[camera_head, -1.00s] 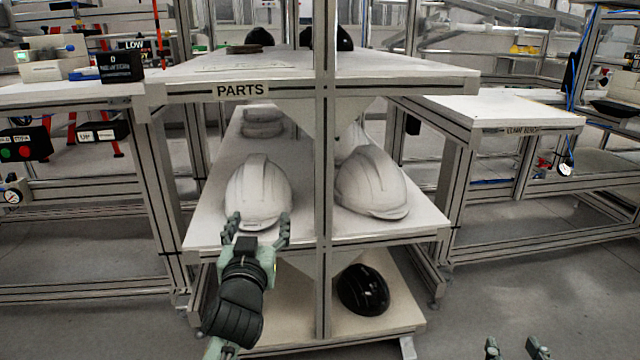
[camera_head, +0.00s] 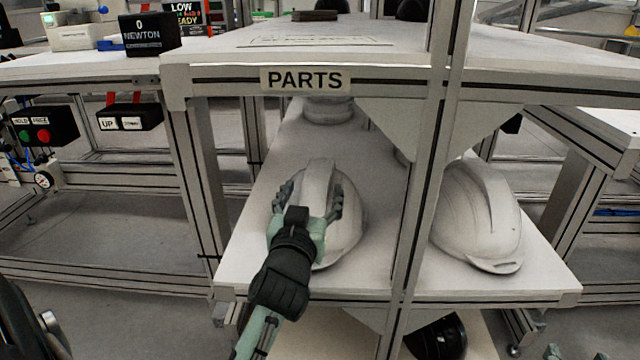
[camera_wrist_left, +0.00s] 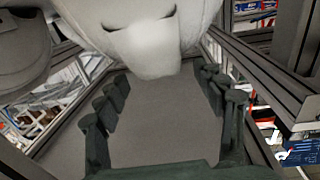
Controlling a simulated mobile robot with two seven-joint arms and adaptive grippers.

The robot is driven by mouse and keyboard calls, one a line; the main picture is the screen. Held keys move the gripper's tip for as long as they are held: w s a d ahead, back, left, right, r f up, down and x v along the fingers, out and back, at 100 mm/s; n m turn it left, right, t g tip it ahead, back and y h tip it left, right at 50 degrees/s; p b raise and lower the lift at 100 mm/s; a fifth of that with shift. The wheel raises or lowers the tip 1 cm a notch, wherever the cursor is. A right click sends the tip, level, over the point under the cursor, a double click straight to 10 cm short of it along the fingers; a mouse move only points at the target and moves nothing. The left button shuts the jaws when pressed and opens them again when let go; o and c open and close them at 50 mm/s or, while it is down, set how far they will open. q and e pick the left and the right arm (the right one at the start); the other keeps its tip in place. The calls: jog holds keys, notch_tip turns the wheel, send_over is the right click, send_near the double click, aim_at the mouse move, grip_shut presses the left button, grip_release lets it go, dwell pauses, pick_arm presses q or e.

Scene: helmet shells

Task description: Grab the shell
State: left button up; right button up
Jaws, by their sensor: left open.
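A white helmet shell (camera_head: 345,215) sits on the middle shelf, left of the front post. My left gripper (camera_head: 311,194) is open, with its fingers spread over the front of this shell and partly hiding it. In the left wrist view the shell (camera_wrist_left: 150,40) fills the top, beyond and between the open fingers (camera_wrist_left: 163,92); no grip shows. A second white shell (camera_head: 478,215) sits right of the post. Only the tips of my right gripper (camera_head: 577,354) show at the bottom right edge, apart from each other.
The front post (camera_head: 425,180) stands between the two shells. The upper shelf with the PARTS label (camera_head: 304,79) overhangs them. More white shells (camera_head: 328,110) lie farther back. A black shell (camera_head: 438,340) is on the bottom shelf. The middle shelf (camera_head: 262,245) is bare at the left.

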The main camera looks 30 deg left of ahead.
aim_at(319, 167)
pick_arm(q)
jog(key=x, duration=0.8)
jog(key=shift+r, duration=0.2)
grip_shut()
